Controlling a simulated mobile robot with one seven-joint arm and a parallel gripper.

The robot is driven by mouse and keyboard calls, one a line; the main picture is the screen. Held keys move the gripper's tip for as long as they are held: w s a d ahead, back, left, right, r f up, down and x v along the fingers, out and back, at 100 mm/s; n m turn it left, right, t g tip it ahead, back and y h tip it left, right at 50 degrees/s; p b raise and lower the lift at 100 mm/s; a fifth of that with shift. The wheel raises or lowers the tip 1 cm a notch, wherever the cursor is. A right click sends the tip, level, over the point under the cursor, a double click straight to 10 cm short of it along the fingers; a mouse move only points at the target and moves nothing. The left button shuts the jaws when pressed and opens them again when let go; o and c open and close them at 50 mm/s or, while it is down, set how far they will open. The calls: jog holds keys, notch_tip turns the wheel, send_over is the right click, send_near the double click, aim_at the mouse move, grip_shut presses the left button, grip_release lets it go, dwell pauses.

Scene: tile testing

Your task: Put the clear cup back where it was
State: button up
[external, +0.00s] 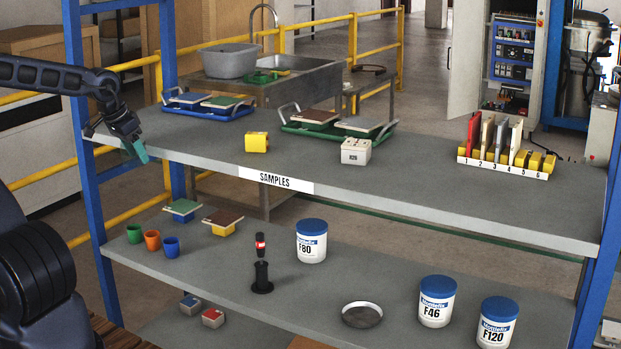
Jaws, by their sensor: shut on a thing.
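My gripper (131,138) is at the left, in front of the left end of the upper shelf (330,150), pointing down and to the right. It is shut on a small pale teal thing (139,152) at its tip. This thing is too small to tell whether it is the clear cup. I make out no other clear cup.
A blue post (84,170) stands close to my gripper. Tile stands (183,209) sit behind the cups. White tubs (311,241), a black stand (262,277) and a round dish (362,315) are farther right. The upper shelf's left front is clear.

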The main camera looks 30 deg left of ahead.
jog(key=d+f+m, duration=0.1)
jog(key=d+f, duration=0.2)
jog(key=f, duration=0.8)
jog(key=w+d+f+m+h, duration=0.1)
jog(key=d+f, duration=0.2)
jog(key=f, duration=0.8)
jog(key=d+f+m, duration=0.1)
jog(key=d+f, duration=0.2)
jog(key=f, duration=0.7)
jog(key=w+d, duration=0.3)
jog(key=w, duration=0.2)
jog(key=w+d, duration=0.3)
jog(key=w, duration=0.2)
jog(key=w+d, duration=0.3)
jog(key=w, duration=0.2)
jog(key=shift+f, duration=1.9)
jog(key=shift+f, duration=0.15)
jog(key=o, duration=1)
